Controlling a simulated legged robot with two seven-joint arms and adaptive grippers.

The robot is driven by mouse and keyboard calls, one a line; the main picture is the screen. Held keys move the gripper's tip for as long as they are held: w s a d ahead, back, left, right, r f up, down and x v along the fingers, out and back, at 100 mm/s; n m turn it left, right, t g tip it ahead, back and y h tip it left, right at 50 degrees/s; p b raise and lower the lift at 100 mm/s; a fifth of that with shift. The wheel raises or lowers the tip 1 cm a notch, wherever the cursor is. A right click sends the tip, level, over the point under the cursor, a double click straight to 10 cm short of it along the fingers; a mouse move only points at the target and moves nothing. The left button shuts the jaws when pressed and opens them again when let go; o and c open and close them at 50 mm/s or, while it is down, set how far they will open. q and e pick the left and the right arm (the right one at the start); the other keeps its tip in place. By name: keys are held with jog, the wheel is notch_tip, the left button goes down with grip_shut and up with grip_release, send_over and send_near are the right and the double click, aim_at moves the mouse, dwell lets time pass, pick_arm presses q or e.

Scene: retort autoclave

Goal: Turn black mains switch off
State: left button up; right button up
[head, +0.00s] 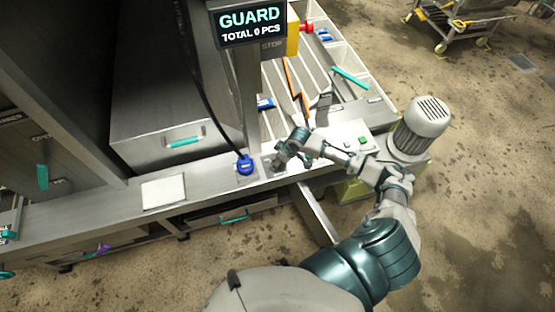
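My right arm reaches in from the bottom right over the bench. Its gripper (279,162) is at a small grey plate (267,172) on the bench's front ledge, just right of a blue plug-like fitting (245,164). The fingers are small and dark here, so I cannot tell whether they are open or shut, or touching anything. I cannot clearly make out the black mains switch; the gripper may be covering it. My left gripper is not in view.
A post carries a GUARD display (251,22) above the bench. A yellow box with a red button (307,26) is behind it. A white panel with a green button (363,140) and a grey motor (426,116) stand right. A white pad (163,192) lies left.

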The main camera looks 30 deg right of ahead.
jog(key=shift+f, duration=0.15)
jog(key=c, duration=1.1)
jog(key=shift+c, duration=0.2)
